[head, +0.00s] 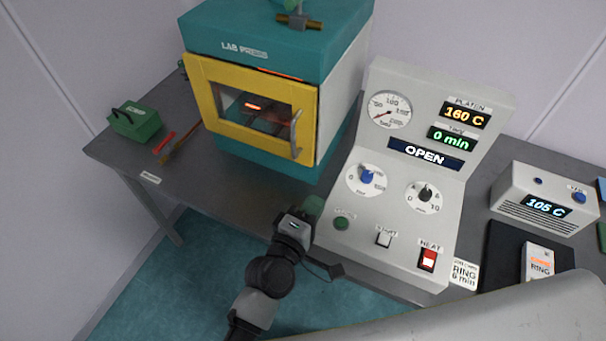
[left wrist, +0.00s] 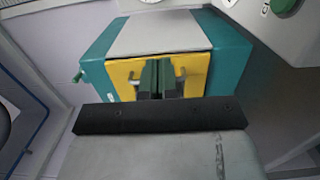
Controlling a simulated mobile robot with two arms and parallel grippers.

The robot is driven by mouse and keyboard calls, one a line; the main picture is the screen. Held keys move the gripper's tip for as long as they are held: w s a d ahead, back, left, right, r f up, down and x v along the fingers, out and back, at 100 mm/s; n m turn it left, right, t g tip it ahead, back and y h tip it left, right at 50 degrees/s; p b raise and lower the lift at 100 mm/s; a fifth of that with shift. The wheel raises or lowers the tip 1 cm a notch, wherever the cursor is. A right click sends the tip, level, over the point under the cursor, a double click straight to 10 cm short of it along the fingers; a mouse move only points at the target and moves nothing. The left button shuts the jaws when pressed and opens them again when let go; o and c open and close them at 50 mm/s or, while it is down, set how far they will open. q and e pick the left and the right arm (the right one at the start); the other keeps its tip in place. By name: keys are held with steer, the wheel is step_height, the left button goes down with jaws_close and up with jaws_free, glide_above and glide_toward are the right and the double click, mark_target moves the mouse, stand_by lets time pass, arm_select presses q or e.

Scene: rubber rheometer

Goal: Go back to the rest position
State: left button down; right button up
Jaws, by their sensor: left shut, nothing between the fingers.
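My left gripper (head: 313,207) is in front of the table's front edge, just left of the control console (head: 400,225). In the left wrist view its two green fingers (left wrist: 160,78) are together with nothing between them. They point toward the yellow door of the lab press. My right gripper is in neither view. The teal lab press (head: 350,45) stands at the back of the table, and its yellow framed door (head: 208,98) looks closed. The press also shows in the left wrist view (left wrist: 232,60), ahead of the gripper.
The console display (head: 425,154) reads OPEN. A green box (head: 136,124) and a red-handled tool (head: 164,143) lie on the table's left. A heater unit reading 105 C (head: 545,190) and a dark tray (head: 497,265) are at the right. The table's front left (head: 225,190) is clear.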

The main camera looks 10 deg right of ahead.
arm_select(q)
steer(key=s+a+f+m+g+y, duration=0.25)
steer(key=s+a+m+y, duration=0.2)
steer(key=a, duration=0.55)
steer(key=s+a+f+m+g+y, duration=0.1)
steer(key=s+a+m+g+y, duration=0.25)
steer(key=s+a, duration=0.4)
steer(key=s+a+f+m+g+y, duration=0.1)
steer(key=s+a+m+g+y, duration=0.25)
steer(key=a, duration=0.75)
step_height(320, 180, down, 30)
steer(key=s+f+g+b, duration=0.1)
steer(key=s+g+b, duration=0.1)
steer(key=b, duration=0.3)
steer(key=s+a+f+g+b, duration=0.1)
steer(key=s+a+f+b, duration=0.2)
steer(key=s+f, duration=1.3)
step_height(320, 180, down, 4)
steer(key=shift+a+f+m+b, duration=0.2)
steer(key=shift+m+b, duration=0.25)
steer(key=shift+b, duration=0.2)
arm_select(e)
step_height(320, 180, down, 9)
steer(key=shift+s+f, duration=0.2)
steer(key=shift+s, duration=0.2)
arm_select(q)
steer(key=shift+g, duration=0.25)
